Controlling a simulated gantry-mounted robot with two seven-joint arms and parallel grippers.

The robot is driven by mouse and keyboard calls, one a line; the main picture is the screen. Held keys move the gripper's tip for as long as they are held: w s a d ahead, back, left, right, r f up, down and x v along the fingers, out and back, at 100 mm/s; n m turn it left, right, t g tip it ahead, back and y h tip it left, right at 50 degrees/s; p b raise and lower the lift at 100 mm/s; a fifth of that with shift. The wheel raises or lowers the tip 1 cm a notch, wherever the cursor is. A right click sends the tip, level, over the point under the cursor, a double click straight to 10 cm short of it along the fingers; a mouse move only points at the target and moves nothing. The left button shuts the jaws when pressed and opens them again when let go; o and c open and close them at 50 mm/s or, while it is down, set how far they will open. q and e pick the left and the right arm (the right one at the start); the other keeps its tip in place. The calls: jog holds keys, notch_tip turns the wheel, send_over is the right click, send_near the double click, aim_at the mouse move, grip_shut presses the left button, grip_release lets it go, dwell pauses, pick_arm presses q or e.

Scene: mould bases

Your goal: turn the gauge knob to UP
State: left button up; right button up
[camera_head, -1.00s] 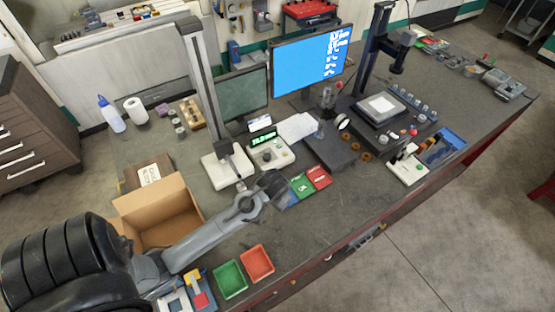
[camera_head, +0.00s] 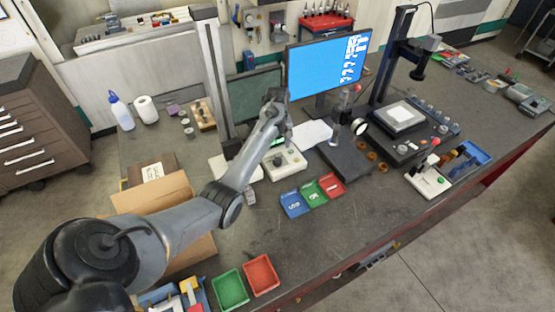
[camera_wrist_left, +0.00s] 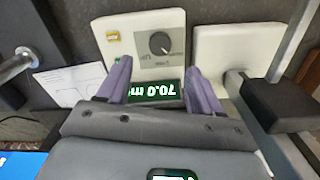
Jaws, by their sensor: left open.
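The gauge box (camera_head: 285,166) is a pale unit on the bench in the head view, partly behind my left arm. In the left wrist view it shows upside down, with a dark round gauge knob (camera_wrist_left: 160,43) on a grey label panel. The word UP is on the panel beside the knob; the knob's exact pointing is too small to tell. My right gripper is not in view.
A measuring stand with a tall column (camera_head: 212,85) stands left of the gauge box. White paper (camera_head: 312,132) lies on its right. Blue, green and red trays (camera_head: 292,204) sit in front. A cardboard box (camera_head: 170,192) lies under my left arm. The front bench middle is clear.

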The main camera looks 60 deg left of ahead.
aim_at(278, 161)
pick_arm(q)
notch_tip(278, 161, down, 9)
jog(key=shift+r, duration=0.1)
dwell(0.3)
